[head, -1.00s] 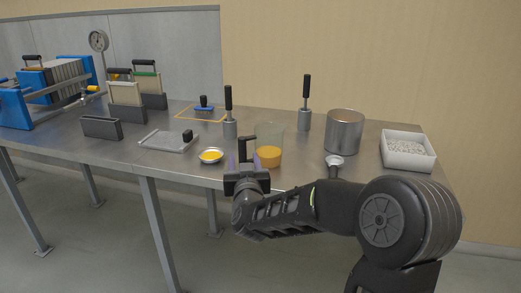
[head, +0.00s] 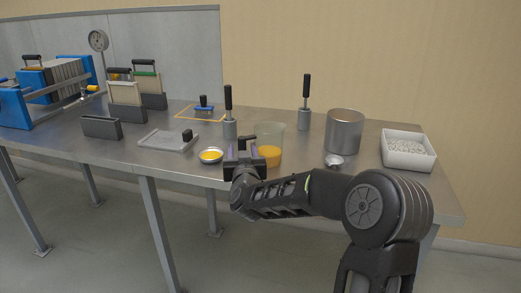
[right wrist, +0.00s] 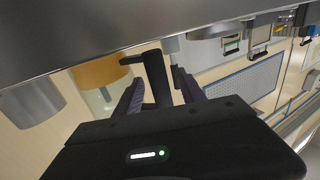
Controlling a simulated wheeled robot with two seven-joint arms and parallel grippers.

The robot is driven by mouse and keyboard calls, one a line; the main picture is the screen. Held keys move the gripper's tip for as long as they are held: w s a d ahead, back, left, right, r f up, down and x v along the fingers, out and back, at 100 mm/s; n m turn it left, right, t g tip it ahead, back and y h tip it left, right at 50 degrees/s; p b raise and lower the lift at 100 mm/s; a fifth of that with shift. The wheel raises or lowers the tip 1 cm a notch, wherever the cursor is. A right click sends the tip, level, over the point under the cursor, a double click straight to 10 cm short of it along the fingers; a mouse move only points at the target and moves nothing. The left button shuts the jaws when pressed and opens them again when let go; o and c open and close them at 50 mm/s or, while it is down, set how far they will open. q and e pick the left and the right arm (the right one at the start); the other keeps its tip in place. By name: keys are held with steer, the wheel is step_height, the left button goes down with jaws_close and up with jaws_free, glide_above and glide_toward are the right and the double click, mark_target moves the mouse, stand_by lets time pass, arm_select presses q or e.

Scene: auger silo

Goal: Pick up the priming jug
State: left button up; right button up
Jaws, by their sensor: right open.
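The priming jug (head: 269,133) is a clear vessel with orange liquid in its lower part, upright near the table's front edge. Its black handle is on its left side, mostly hidden by my gripper in the head view. My left gripper is not in view.
A small dish of yellow stuff (head: 210,156) stands close left of my gripper. A steel pot (head: 344,132), a small metal scoop (head: 334,160) and a white tray of pellets (head: 408,150) stand to the right. Black-handled tools (head: 229,125) (head: 304,115) stand behind the jug.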

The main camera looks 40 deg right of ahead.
steer(key=shift+c, duration=0.5)
jaws_close()
steer(key=shift+r, duration=0.1)
stand_by(1.1)
